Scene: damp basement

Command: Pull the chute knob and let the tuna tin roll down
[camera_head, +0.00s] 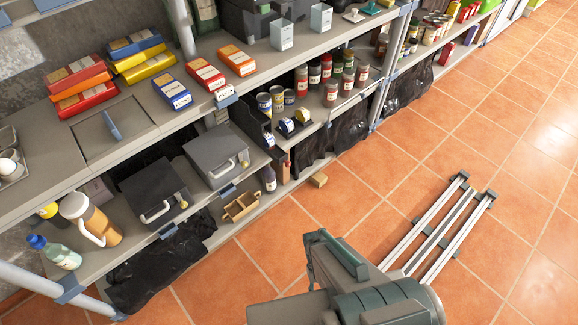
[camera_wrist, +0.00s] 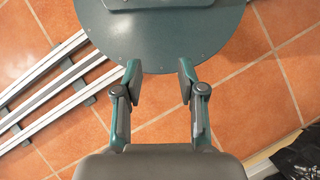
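My gripper (camera_wrist: 160,82) is open and empty in the wrist view, its two fingers apart above the floor and my round base. In the head view my gripper (camera_head: 335,256) is over the tiles, in front of the shelves and well apart from them. A dark rack (camera_head: 254,116) on the middle shelf looks like the chute. Two small round tins or rolls, one nearer (camera_head: 287,127) and one farther (camera_head: 302,116), stand on edge beside it. I cannot tell whether one is the tuna tin. I cannot make out the chute knob for certain.
Two boxes with handles, one black (camera_head: 152,190) and one grey (camera_head: 215,155), stand on the lower shelf. A wooden caddy (camera_head: 241,206) and a dark bottle (camera_head: 268,178) are near its edge. Red jars (camera_head: 330,92) stand farther along.

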